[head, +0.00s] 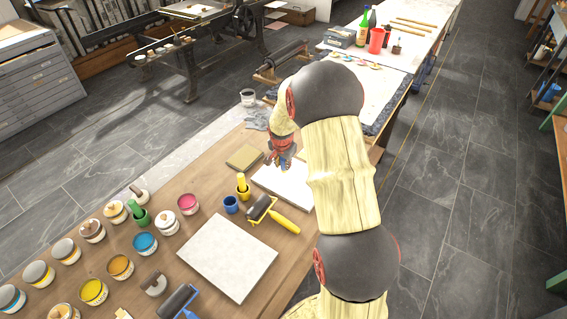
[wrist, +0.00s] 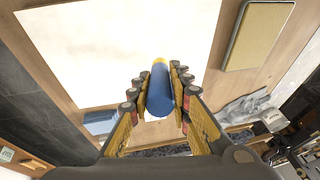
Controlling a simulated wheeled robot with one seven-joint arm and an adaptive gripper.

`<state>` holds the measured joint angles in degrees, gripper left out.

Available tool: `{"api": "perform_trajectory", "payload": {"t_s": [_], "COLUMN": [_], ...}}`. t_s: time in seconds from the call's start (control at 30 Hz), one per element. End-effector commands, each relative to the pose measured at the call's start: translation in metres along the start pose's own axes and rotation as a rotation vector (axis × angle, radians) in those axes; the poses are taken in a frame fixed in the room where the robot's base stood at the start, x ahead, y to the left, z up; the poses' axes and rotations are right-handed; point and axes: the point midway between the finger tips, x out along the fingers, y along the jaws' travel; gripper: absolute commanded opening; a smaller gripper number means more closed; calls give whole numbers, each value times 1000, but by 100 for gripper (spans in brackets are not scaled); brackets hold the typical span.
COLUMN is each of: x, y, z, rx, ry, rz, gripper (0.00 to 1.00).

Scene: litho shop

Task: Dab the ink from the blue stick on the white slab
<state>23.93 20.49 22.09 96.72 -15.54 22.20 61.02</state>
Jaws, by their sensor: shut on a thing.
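My gripper (wrist: 160,95) is shut on the blue stick (wrist: 159,92), which lies between the finger pads and shows a yellow band at its far end in the wrist view. In the head view my gripper (head: 279,158) is above the far part of the bench, over a white slab (head: 293,187) partly hidden by my arm. That slab fills much of the upper left of the wrist view (wrist: 110,45). I cannot tell whether the stick touches it. A second, larger pale slab (head: 228,257) lies nearer on the bench. No ink mark shows on either slab.
A tan block (head: 245,157) lies left of the far slab. Several ink tins, such as a pink one (head: 187,203), line the left.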

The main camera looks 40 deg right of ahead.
Motion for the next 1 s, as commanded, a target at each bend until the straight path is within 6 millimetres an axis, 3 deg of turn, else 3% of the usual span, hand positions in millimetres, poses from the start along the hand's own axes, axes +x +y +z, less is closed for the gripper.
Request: {"api": "perform_trajectory", "payload": {"t_s": [1.0], "x": [6], "y": [1], "z": [2], "rx": [0], "ry": [0], "rz": [0], "gripper": [0]}}
